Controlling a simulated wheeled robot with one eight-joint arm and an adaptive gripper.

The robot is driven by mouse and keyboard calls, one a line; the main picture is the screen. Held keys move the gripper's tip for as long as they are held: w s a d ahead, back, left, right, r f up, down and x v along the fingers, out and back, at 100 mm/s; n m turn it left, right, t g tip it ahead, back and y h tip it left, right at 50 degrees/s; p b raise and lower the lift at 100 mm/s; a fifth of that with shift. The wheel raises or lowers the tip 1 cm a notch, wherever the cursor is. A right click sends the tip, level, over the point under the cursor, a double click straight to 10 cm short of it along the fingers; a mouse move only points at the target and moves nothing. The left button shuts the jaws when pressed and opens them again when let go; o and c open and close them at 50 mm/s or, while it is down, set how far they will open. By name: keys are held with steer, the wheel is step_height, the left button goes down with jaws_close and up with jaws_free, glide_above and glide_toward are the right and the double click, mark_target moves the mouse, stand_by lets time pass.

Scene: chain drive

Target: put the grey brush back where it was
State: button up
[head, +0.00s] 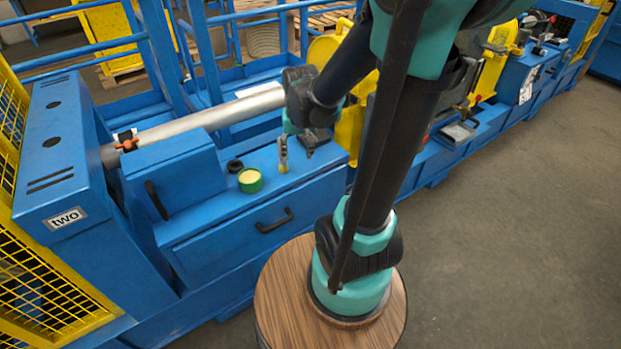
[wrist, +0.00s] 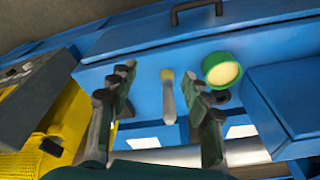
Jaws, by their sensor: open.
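A slim grey brush-like piece (head: 283,156) with a yellowish end stands roughly upright on the blue machine top, left of my arm in the head view. In the wrist view the brush (wrist: 169,101) shows between my two spread fingers. My gripper (wrist: 161,98) is open, with a gap visible on both sides of the brush. In the head view my gripper is partly hidden by my own arm. I cannot tell how far the fingertips are from the brush in depth.
A round green-rimmed yellow tin (head: 250,180) and a black ring (head: 235,165) sit left of the brush. A blue box (head: 177,177) stands farther left. A silver shaft (head: 215,118) runs behind. A drawer with a black handle (head: 274,221) is in front.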

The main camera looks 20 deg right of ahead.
steer(key=s+d+f+n+t, duration=0.1)
steer(key=s+f, duration=0.2)
steer(key=s, duration=0.7)
steer(key=shift+d+n+t, duration=0.25)
steer(key=shift+n+t, duration=0.05)
steer(key=shift+t, duration=0.1)
steer(key=shift+f, duration=0.1)
stand_by(0.3)
